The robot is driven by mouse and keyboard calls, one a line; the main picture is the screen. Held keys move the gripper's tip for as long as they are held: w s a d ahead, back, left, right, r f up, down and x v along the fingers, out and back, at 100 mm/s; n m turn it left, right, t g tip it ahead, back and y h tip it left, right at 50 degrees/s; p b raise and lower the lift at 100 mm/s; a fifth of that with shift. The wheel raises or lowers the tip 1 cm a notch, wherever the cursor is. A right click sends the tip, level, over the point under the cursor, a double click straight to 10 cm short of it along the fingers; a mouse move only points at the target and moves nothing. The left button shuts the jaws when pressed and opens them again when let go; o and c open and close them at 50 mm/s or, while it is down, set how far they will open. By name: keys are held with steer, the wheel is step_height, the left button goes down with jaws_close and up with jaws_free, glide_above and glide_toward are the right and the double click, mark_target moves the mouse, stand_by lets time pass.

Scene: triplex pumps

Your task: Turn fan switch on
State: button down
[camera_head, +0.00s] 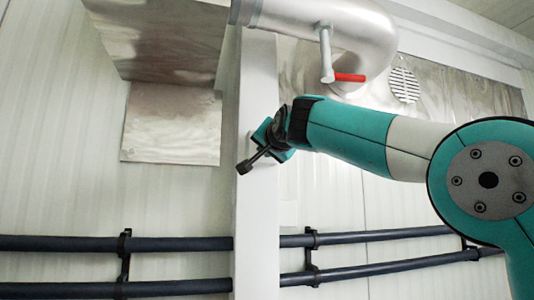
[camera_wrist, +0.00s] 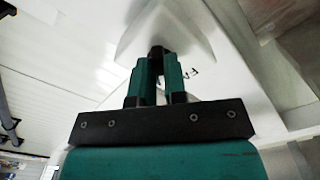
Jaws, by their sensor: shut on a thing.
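The fan switch is a white housing (camera_wrist: 190,28) with a few black letters, partly readable as "FA", beside it on a white surface in the wrist view. A small black switch piece (camera_wrist: 157,52) sits between the fingertips of my gripper (camera_wrist: 157,70). The two green fingers are shut on this piece, and the fingers hide part of it. In the head view, my gripper (camera_head: 264,137) is at the white column (camera_head: 257,215). The switch is mostly hidden there by my gripper, and its exact setting cannot be told.
Dark horizontal pipes (camera_head: 170,244) run along the wall below. A metal duct (camera_head: 160,40) hangs at the upper left.

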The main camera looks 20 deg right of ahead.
steer(key=m+b, duration=0.2)
steer(key=m, duration=0.8)
steer(key=shift+r+m, duration=0.1)
steer(key=shift+m, duration=0.3)
stand_by(0.3)
steer(key=c, duration=1.2)
jaws_free()
steer(key=shift+d, duration=0.1)
steer(key=shift+o, duration=0.2)
steer(key=s+b, duration=0.7)
steer(key=s, duration=1)
steer(key=shift+s+b, duration=0.25)
steer(key=shift+b, duration=0.1)
